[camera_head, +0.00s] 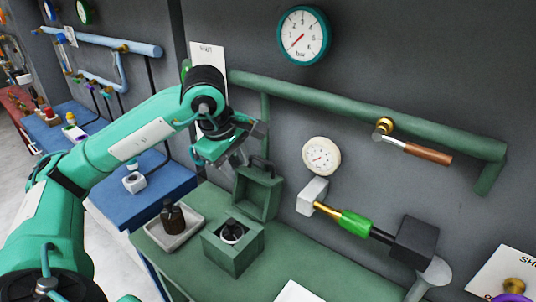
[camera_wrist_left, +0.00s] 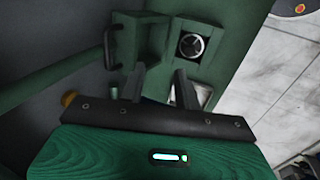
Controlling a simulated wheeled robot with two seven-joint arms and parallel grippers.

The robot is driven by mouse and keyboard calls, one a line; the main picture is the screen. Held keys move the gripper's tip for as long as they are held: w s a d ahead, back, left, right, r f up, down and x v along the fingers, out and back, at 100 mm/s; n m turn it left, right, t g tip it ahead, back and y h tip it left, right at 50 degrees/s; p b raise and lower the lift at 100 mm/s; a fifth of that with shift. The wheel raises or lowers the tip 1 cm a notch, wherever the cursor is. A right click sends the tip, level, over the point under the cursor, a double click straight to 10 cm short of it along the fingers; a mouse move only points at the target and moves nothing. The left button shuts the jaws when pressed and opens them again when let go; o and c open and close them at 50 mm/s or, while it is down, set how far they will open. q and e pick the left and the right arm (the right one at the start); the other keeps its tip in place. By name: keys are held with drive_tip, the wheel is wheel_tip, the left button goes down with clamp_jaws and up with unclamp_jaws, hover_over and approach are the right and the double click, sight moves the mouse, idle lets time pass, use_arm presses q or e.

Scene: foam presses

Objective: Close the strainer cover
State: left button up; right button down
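The strainer is a green square box (camera_head: 226,256) on the green bench, with a round dark and white part showing in its open top. Its cover (camera_head: 257,192) stands open and upright at the back of the box, with a dark handle at its upper edge. In the left wrist view the cover (camera_wrist_left: 152,38) is beside the box (camera_wrist_left: 205,68), and the handle (camera_wrist_left: 108,45) sticks out on its left. My left gripper (camera_head: 243,155) is above and slightly left of the cover; its fingers (camera_wrist_left: 160,82) are apart with nothing seen between them. My right gripper is out of view.
A light tray (camera_head: 152,240) with a dark bottle (camera_head: 173,217) sits left of the strainer. A green pipe (camera_head: 340,105) runs along the wall behind.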

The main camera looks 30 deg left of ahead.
use_arm(q)
drive_tip(key=p, duration=0.3)
approach(269, 163)
wheel_tip(269, 163, down, 2)
drive_tip(key=x, duration=0.2)
drive_tip(key=p+x, duration=0.1)
drive_tip(key=x, duration=0.1)
drive_tip(key=shift+w+f, duration=0.25)
drive_tip(key=shift+w, duration=0.25)
drive_tip(key=shift+w+d+f, duration=0.1)
drive_tip(key=shift+w+f, duration=0.1)
drive_tip(key=shift+f, duration=0.3)
clamp_jaws()
